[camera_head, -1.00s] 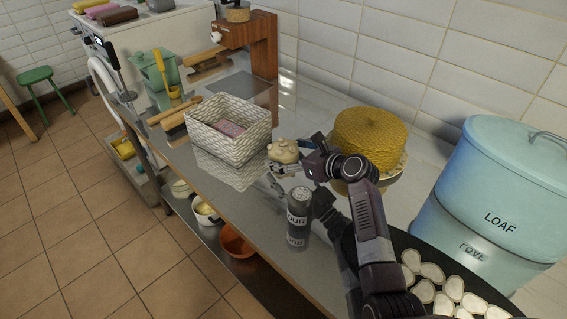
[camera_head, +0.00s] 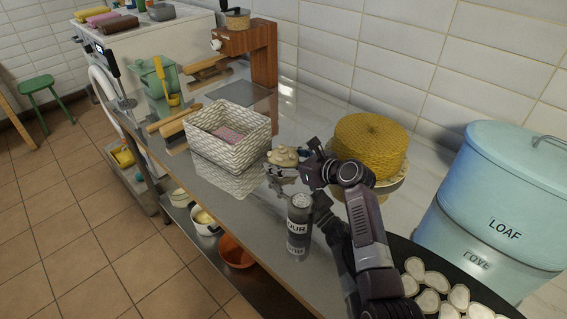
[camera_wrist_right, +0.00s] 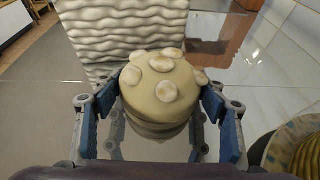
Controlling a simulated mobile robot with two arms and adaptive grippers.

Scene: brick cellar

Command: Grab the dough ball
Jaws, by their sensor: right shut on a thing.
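The dough ball (camera_head: 284,156) is pale beige with lighter round flakes on top. In the head view it is between the fingers of my right gripper (camera_head: 283,173), just right of the white woven basket. In the right wrist view the dough ball (camera_wrist_right: 160,90) fills the middle. The blue-padded fingers of my right gripper (camera_wrist_right: 158,132) stand on both sides of its lower part. The gripper is shut on it. The ball's underside is hidden, so I cannot tell whether it touches the table. My left gripper is not in view.
The woven basket (camera_head: 240,150) with a pink cloth stands to the left. A grey flour canister (camera_head: 299,232) stands close in front of my right arm. A yellow cake (camera_head: 369,145) on a stand is behind it. A blue loaf bin (camera_head: 497,205) is at right.

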